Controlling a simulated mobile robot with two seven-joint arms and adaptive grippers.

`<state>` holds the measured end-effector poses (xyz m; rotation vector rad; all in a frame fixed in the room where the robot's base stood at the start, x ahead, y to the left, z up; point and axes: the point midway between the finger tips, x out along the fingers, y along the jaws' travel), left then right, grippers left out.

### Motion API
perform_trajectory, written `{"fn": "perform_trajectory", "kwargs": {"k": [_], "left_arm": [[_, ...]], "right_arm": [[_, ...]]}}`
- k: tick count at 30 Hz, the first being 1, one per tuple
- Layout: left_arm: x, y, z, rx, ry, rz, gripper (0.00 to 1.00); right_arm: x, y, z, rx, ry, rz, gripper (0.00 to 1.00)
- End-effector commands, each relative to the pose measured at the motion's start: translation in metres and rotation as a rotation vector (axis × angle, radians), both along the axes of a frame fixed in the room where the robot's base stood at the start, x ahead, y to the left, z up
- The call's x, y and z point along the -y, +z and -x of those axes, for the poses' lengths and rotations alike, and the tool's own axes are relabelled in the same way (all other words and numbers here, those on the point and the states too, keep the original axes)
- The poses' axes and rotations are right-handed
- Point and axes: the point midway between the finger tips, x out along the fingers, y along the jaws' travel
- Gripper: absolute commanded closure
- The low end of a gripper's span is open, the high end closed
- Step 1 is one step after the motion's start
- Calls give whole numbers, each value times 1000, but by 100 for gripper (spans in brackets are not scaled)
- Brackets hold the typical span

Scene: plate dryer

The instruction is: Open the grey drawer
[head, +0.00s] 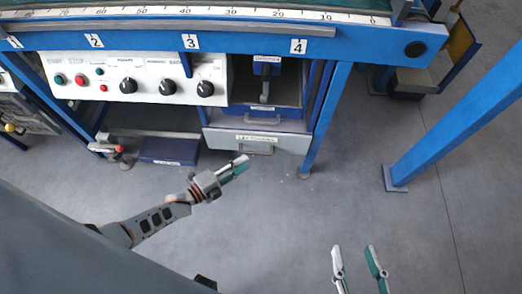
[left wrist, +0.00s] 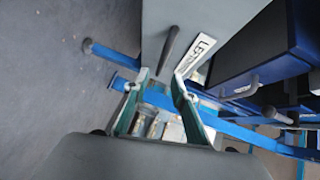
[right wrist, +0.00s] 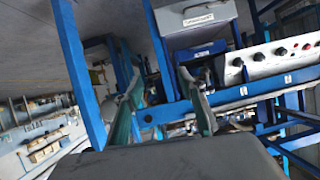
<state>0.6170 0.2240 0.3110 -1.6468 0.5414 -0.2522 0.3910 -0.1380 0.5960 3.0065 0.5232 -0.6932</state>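The grey drawer (head: 222,138) is the lowest unit under the workbench, with a label and a bar handle (head: 257,152) on its front. I cannot tell whether it sits fully in. My left gripper (head: 242,163) is just in front of and below the handle. In the left wrist view my left gripper (left wrist: 160,78) is open, and the dark handle (left wrist: 168,48) lies just ahead of the gap between its fingertips, with nothing held. My right gripper (head: 353,250) is open and empty, away from the drawer over the floor at the lower right.
A blue drawer unit (head: 264,113) sits directly above. A white control panel (head: 145,78) with knobs is to its left. A blue table leg (head: 325,115) stands close on the right, and a dark blue box (head: 170,150) lies at left. The floor in front is clear.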

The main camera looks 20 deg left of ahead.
Motion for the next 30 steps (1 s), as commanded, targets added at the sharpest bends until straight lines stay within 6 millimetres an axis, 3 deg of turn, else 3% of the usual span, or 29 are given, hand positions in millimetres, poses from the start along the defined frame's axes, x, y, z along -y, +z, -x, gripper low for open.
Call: {"fn": "perform_trajectory", "kwargs": {"k": [5, 18, 30], "left_arm": [[3, -3, -11, 15, -8, -13, 74], [33, -13, -61, 10, -7, -12, 74], [37, -11, -71, 13, -7, -11, 74]], "right_arm": [[-2, 0, 0, -3, -5, -17, 60], [-21, -7, 8, -39, -39, -156, 60], [-26, -6, 8, -42, -46, -186, 60]]}}
